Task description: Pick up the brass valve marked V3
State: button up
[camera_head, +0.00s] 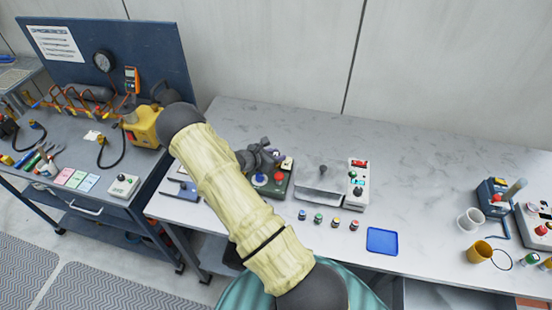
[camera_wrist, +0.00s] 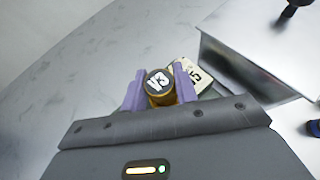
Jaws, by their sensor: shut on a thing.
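The brass valve marked V3 (camera_wrist: 157,82) shows in the wrist view, with a dark round top bearing a white V3 label and a brass body below. My gripper (camera_wrist: 159,90) has its two purple fingers shut on the valve, one on each side. In the head view my gripper (camera_head: 276,155) is above the back of a dark control box with coloured buttons (camera_head: 272,183). I cannot make out the valve in the head view. Whether the valve touches the surface below is not clear.
A cream tag with a 5 (camera_wrist: 192,73) is close behind the valve. Several small coloured knobs (camera_head: 319,218) line the front, near a blue tray (camera_head: 382,240). The bench's back middle is clear.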

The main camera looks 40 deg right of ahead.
aim_at(276, 154)
notch_tip(276, 154, up, 10)
jog(key=shift+r+b, duration=0.1)
jog(key=shift+b, duration=1.15)
